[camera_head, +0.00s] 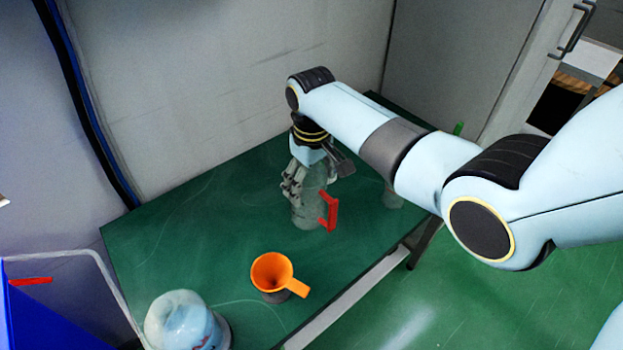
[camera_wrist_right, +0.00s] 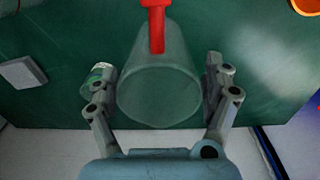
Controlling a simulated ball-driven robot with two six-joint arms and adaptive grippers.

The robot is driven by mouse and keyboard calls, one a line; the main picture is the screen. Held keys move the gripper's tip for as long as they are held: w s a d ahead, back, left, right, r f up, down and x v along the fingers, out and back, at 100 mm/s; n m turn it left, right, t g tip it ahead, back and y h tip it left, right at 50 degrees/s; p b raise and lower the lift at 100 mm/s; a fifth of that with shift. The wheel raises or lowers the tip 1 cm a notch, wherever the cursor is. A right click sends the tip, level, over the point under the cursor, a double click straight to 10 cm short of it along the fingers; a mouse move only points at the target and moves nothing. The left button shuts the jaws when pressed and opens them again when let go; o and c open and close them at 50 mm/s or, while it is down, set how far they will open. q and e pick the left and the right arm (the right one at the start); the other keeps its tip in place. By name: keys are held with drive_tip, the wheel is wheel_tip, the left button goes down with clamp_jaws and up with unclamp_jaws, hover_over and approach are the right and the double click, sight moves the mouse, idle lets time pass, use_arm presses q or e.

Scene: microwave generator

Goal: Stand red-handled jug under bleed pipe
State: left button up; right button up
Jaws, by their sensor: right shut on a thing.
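The red-handled jug (camera_head: 307,212) is a clear, greenish vessel standing upright on the green table. Its red handle (camera_head: 331,211) faces right in the head view. My right gripper (camera_head: 309,181) comes down over the jug from above, with its fingers around the upper part. In the right wrist view, the jug (camera_wrist_right: 158,92) sits between the two fingers (camera_wrist_right: 159,88), and its red handle (camera_wrist_right: 156,22) points to the top. The gripper is shut on the jug. No bleed pipe can be made out with certainty. My left gripper is out of view.
An orange funnel (camera_head: 272,271) and a clear domed container (camera_head: 183,324) are on the near part of the green table (camera_head: 180,235). A pale bent tube (camera_head: 75,251) and a blue panel (camera_head: 45,318) are at left.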

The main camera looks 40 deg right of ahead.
drive_tip(key=o, duration=1.2)
drive_tip(key=shift+f, duration=0.15)
drive_tip(key=o, duration=0.3)
